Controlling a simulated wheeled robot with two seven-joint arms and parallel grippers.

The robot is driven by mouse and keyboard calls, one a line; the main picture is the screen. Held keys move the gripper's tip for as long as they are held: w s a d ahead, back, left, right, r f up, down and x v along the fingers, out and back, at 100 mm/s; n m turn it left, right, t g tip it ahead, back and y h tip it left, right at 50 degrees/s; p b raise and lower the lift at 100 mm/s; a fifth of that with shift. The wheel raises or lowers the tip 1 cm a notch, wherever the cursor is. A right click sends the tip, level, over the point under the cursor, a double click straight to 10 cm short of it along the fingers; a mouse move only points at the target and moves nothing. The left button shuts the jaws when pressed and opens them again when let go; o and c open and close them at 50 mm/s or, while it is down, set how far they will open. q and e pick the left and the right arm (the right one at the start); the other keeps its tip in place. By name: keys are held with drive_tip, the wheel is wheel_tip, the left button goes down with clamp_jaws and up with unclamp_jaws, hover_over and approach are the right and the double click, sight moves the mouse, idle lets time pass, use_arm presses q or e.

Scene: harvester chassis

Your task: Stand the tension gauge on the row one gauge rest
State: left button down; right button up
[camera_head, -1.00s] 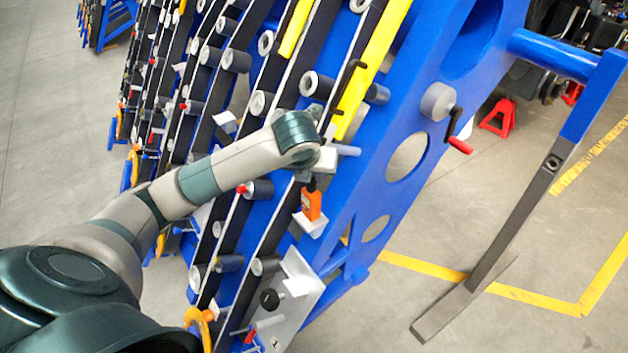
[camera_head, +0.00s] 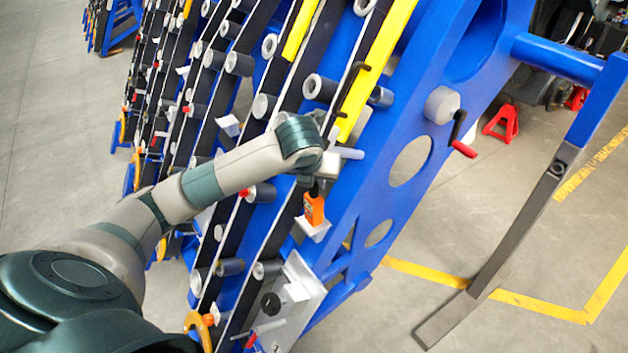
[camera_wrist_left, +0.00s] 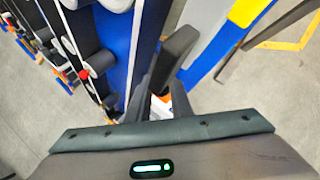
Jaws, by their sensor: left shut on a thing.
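The tension gauge (camera_head: 314,209) is an orange body with a dark upper part. In the head view it hangs upright below my left gripper (camera_head: 316,186), which is shut on its dark top. The white gauge rest (camera_head: 313,228) is a small ledge directly under the gauge. The gauge's lower end appears at or just above the ledge; I cannot tell whether they touch. In the left wrist view the gripper fingers (camera_wrist_left: 160,100) close around the dark part, and a bit of orange (camera_wrist_left: 164,98) shows between them. My right gripper is not in view.
The blue chassis frame (camera_head: 400,120) with black belts and grey rollers surrounds the arm. A black-handled lever lies along the yellow bar (camera_head: 375,70) above the gripper. A grey plate (camera_head: 305,300) with a black knob sits below.

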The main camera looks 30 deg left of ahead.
use_arm(q)
drive_tip(key=shift+f, duration=0.1)
drive_tip(key=c, duration=1.5)
unclamp_jaws()
drive_tip(key=shift+s+d+r+b, duration=0.2)
drive_tip(key=shift+s+r+b, duration=0.15)
drive_tip(key=shift+r, duration=0.25)
drive_tip(key=b+v, duration=0.1)
drive_tip(key=v, duration=0.2)
drive_tip(key=shift+s+r, duration=0.15)
drive_tip(key=shift+r, duration=0.2)
wheel_tip(320, 180, up, 9)
drive_tip(key=p, duration=0.2)
hover_over(312, 203)
drive_tip(key=s+d, duration=0.2)
drive_tip(key=s, duration=0.3)
drive_tip(key=shift+v, duration=0.85)
